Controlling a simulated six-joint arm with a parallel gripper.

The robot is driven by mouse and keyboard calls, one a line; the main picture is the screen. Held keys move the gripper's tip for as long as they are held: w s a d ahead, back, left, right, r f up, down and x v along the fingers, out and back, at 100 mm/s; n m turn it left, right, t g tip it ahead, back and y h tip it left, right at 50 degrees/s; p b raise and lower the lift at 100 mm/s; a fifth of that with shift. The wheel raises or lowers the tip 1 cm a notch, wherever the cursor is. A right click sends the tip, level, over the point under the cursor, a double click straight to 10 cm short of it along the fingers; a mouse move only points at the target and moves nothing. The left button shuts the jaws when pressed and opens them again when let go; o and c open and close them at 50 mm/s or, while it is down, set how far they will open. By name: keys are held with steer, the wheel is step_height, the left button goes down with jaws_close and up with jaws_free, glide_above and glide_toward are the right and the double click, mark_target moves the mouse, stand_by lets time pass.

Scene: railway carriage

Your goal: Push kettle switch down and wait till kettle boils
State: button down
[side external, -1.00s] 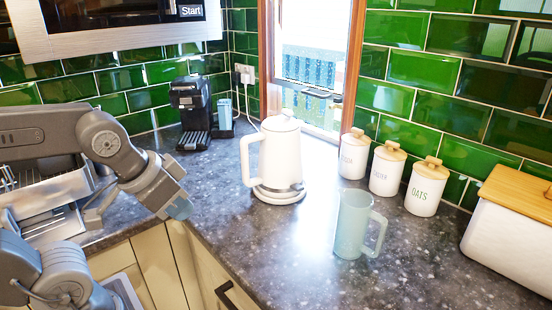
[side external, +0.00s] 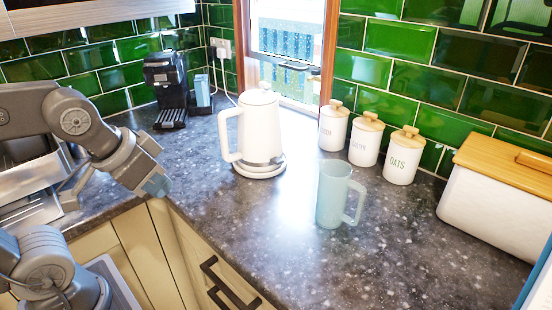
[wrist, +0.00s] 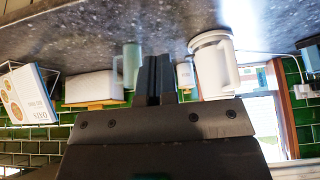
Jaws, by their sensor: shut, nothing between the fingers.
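The white kettle (side external: 262,128) stands upright on its base (side external: 260,168) on the dark speckled counter, its handle (side external: 228,134) facing left. I cannot make out its switch. My gripper (side external: 160,187) is shut and empty, left of the kettle and apart from it, near the counter's front edge. In the wrist view, which is upside down, my gripper's dark fingers (wrist: 159,80) are together, and the kettle (wrist: 214,66) shows to their right.
A pale green mug (side external: 332,195) stands right of the kettle. Several white canisters (side external: 365,140), a bread bin (side external: 495,195) and a black coffee machine (side external: 167,88) stand along the tiled walls. The counter between my gripper and the kettle is clear.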

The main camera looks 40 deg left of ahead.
steer(key=w+r+n+g, duration=0.1)
steer(key=w+r+n, duration=0.3)
steer(key=w, duration=0.4)
steer(key=n+g+y, duration=0.3)
steer(key=n+g, duration=0.1)
steer(key=n, duration=0.9)
glide_above(279, 160)
steer(key=d, duration=0.3)
step_height(279, 160, down, 9)
steer(key=shift+s+a+f, duration=0.1)
steer(key=shift+s+f, duration=0.05)
steer(key=shift+f, duration=0.05)
steer(key=shift+x, duration=3.45)
steer(key=shift+s, duration=0.15)
